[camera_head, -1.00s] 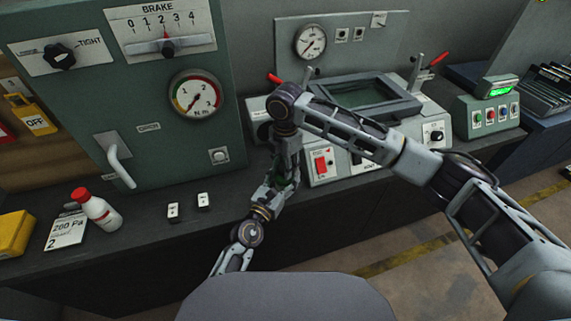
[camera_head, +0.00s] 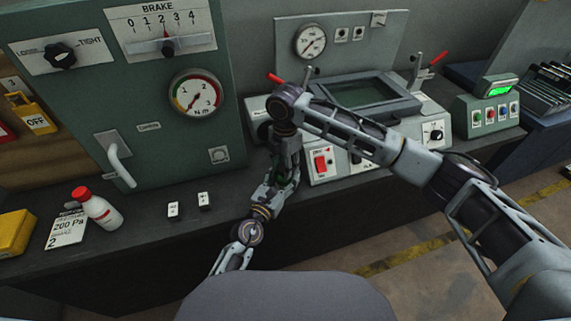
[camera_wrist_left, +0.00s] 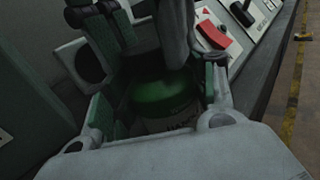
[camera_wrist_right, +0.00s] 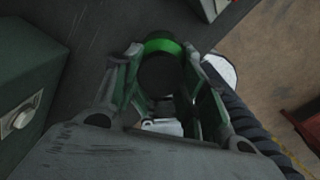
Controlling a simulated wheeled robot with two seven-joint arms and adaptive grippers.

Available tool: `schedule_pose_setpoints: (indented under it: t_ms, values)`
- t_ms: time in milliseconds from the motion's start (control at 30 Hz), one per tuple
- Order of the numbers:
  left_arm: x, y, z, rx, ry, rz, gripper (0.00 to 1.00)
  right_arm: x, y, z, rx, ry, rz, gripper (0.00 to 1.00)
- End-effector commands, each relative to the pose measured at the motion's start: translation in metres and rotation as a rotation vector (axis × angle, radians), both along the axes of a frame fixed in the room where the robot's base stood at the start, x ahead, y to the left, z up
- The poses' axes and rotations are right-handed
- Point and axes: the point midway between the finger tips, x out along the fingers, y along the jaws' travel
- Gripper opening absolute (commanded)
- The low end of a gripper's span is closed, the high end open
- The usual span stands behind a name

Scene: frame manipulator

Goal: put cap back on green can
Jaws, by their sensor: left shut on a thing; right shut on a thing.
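My left gripper (camera_wrist_left: 160,110) is shut on the green can, whose rounded green surface (camera_wrist_left: 163,93) and pale lettered label show between the fingers in the left wrist view. My right gripper (camera_wrist_right: 162,75) is shut on a dark round piece with a bright green rim (camera_wrist_right: 163,47), which looks like the cap. In the head view the right gripper (camera_head: 284,165) hangs down above the left gripper (camera_head: 272,188), close together in front of the bench. The arms hide most of the can and cap there, and I cannot tell whether these touch.
A bench carries a white bottle with a red lid (camera_head: 100,212), a card (camera_head: 67,229), a yellow box (camera_head: 15,232) and two small switches. A green brake cabinet (camera_head: 130,100) stands at the left. A control panel (camera_head: 365,105) stands close behind my grippers.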

Motion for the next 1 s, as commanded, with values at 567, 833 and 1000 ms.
schedule_pose_setpoints:
  t_ms: [567, 833, 1000]
  values:
    - [-0.0016, -0.0044, 0.0050, -0.013, -0.004, -0.006, 0.14, -0.0004, -0.0043, -0.0122, -0.010, 0.009, -0.007, 0.51]
    - [-0.0010, -0.0035, 0.0057, -0.013, -0.006, -0.004, 0.14, -0.0010, -0.0045, -0.0118, -0.012, 0.010, -0.006, 0.51]
    - [-0.0004, -0.0029, 0.0062, -0.013, -0.007, -0.003, 0.14, -0.0013, -0.0046, -0.0114, -0.013, 0.010, -0.005, 0.51]
